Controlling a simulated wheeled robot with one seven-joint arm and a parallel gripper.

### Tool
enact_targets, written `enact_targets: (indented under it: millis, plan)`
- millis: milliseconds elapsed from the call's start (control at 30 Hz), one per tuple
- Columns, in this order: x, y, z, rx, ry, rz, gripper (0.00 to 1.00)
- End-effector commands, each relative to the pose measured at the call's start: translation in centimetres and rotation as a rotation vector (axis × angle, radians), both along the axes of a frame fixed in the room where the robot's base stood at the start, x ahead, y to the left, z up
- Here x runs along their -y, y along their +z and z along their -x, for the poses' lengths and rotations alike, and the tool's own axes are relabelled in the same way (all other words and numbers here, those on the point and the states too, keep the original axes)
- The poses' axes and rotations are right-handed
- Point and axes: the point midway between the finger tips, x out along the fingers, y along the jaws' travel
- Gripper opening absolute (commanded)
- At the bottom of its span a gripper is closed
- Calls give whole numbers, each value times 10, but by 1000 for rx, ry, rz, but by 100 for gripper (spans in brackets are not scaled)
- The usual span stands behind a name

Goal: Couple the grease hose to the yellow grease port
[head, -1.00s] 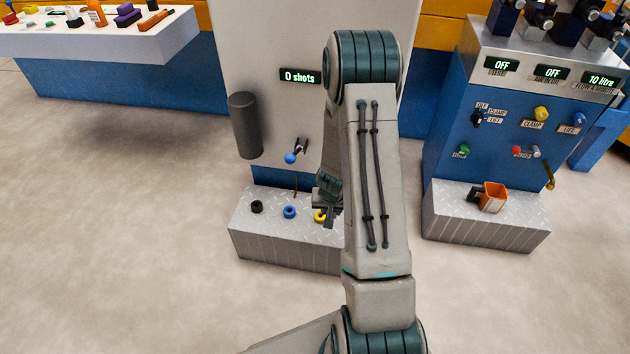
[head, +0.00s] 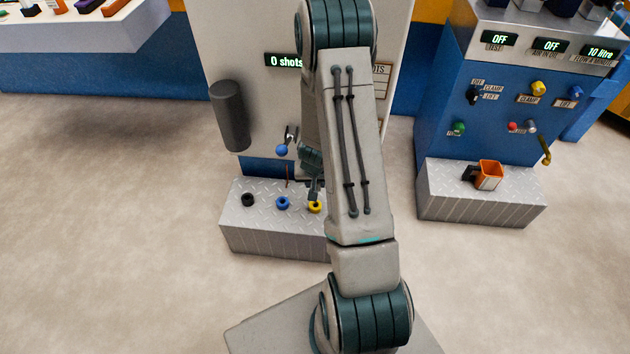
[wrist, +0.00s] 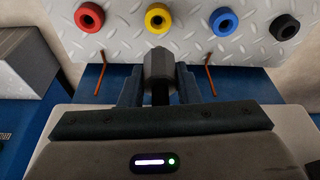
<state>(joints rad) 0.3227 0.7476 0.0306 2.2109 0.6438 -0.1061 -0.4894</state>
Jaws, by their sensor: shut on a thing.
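The yellow grease port (head: 315,207) is a ring on the checker-plate step; the wrist view shows it (wrist: 158,18) straight ahead of my gripper. My gripper (wrist: 159,88) is shut on the grey hexagonal end of the grease hose (wrist: 158,65), held between the two fingers. In the wrist view the hose end lines up with the yellow port, just below it in the picture. A small gap shows between them; the depth is hard to judge. In the head view my gripper (head: 314,190) is just above the yellow port, partly hidden by my arm.
Beside the yellow port are a red port (wrist: 89,17), a blue port (wrist: 223,21) and a black port (wrist: 285,26). A dark cylinder (head: 229,116) and a blue-knobbed lever (head: 282,150) are on the panel, whose display (head: 285,60) reads 0 shots. An orange cup (head: 488,175) stands right.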

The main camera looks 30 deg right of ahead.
Motion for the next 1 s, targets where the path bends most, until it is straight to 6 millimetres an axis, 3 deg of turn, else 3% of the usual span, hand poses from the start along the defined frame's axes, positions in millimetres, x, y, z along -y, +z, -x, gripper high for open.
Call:
enact_targets:
  millis: [500, 1000]
  plan:
    - [0, -50, 0, 0, 1, 0, 0]
    - [0, -54, 0, 0, 0, 0, 0]
